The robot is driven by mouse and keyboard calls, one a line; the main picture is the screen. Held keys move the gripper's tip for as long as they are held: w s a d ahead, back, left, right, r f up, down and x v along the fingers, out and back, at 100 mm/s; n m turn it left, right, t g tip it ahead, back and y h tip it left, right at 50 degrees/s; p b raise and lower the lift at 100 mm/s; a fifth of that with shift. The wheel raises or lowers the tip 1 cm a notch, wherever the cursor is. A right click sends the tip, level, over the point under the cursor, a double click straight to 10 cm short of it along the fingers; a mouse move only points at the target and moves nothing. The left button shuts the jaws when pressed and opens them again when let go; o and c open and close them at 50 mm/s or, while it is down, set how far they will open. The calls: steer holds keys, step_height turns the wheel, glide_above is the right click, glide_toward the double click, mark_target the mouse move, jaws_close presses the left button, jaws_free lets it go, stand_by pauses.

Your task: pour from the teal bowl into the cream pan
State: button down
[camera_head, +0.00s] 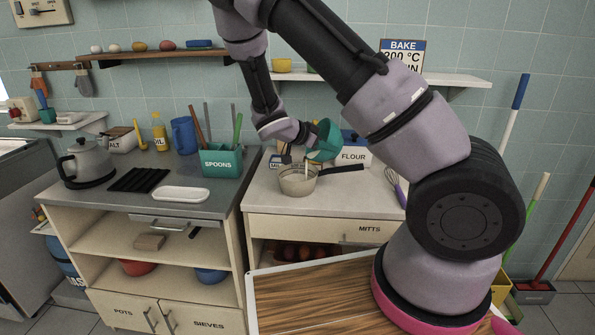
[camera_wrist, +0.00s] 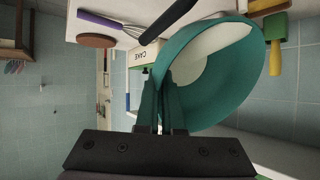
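The teal bowl (camera_head: 328,141) is held tilted on its side above the cream pan. In the wrist view the teal bowl (camera_wrist: 232,98) has a pale off-white content inside. My gripper (camera_head: 306,136) is shut on the bowl's rim; the fingers (camera_wrist: 160,98) also show in the wrist view. The cream pan (camera_head: 297,186) stands on the pale counter below the bowl, its black handle pointing right. A pale streak shows between the bowl's lower edge and the pan; I cannot tell for sure whether it is a stream. The pan's contents are hard to make out.
A white box labelled FLOUR (camera_head: 354,155) stands behind the pan handle. A purple whisk (camera_head: 394,183) lies to the right. The teal SPOONS holder (camera_head: 221,162) stands on the grey counter to the left. A shelf (camera_head: 440,79) runs above.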

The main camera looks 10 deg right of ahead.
steer(key=shift+a+r+n+h, duration=0.3)
steer(key=shift+a+r+h, duration=0.3)
steer(key=shift+h, duration=0.5)
stand_by(0.6)
steer(key=shift+a, duration=0.25)
steer(key=shift+d, duration=0.35)
steer(key=d+y, duration=0.1)
steer(key=f+m+y, duration=0.1)
steer(key=y, duration=0.1)
steer(key=shift+d+f, duration=0.25)
steer(key=shift+d, duration=0.15)
steer(key=d+m+y+b, duration=0.1)
steer(key=d+y, duration=0.5)
steer(key=y, duration=0.2)
steer(key=shift+s+d+f, duration=0.2)
steer(key=shift+d+f, duration=0.05)
steer(key=shift+f, duration=0.05)
steer(key=shift+d+m+y+b, duration=0.4)
steer(key=shift+d+y+b, duration=0.35)
steer(key=shift+y, duration=0.15)
steer(key=shift+d, duration=0.15)
